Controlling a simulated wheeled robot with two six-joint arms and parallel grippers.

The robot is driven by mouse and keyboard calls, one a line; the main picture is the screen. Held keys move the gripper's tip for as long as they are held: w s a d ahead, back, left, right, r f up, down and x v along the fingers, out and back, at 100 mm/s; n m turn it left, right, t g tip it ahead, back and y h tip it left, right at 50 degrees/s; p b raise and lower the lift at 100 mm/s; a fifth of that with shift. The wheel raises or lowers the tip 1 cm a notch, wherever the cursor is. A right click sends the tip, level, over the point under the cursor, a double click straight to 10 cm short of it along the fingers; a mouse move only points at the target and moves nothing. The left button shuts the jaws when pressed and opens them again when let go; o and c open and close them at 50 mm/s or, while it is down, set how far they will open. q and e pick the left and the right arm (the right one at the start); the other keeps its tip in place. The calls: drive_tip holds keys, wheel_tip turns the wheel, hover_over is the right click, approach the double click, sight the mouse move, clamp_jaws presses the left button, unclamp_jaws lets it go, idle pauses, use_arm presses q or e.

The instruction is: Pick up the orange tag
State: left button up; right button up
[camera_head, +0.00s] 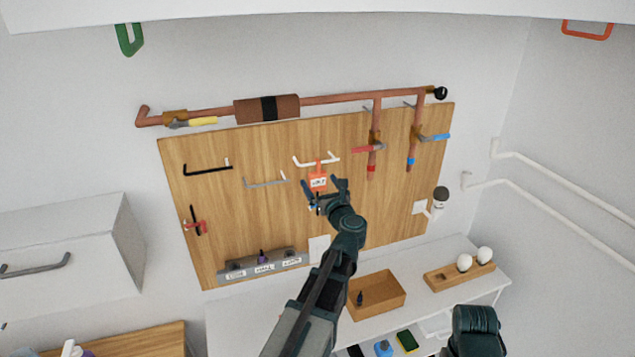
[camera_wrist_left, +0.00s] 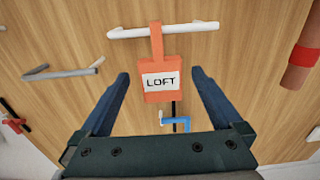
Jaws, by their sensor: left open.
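The orange tag (camera_head: 318,182) hangs by its loop from a white hook bar (camera_head: 317,160) on the wooden wall board. In the left wrist view the tag (camera_wrist_left: 158,94) has a white label reading LOFT, and its loop goes over the white bar (camera_wrist_left: 163,30). My left gripper (camera_head: 323,188) is in front of the board at the tag. In the left wrist view its open fingers (camera_wrist_left: 160,78) stand to either side of the tag, with gaps on both sides. The right gripper cannot be made out; a dark part of my own body shows at the bottom right.
A black hook bar (camera_head: 208,170) and a grey one (camera_head: 265,183) are to the left on the board. Copper pipes with a red-handled valve (camera_head: 368,148) are to the right. A blue-handled item (camera_wrist_left: 176,122) is just below the tag. A wooden box (camera_head: 388,294) stands on the shelf below.

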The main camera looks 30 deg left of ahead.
sight(318, 180)
use_arm(q)
drive_tip(key=x, duration=0.3)
drive_tip(key=shift+d, duration=0.1)
drive_tip(key=shift+c, duration=0.2)
drive_tip(key=c, duration=1.4)
drive_tip(key=shift+o, duration=0.2)
drive_tip(key=shift+r, duration=0.15)
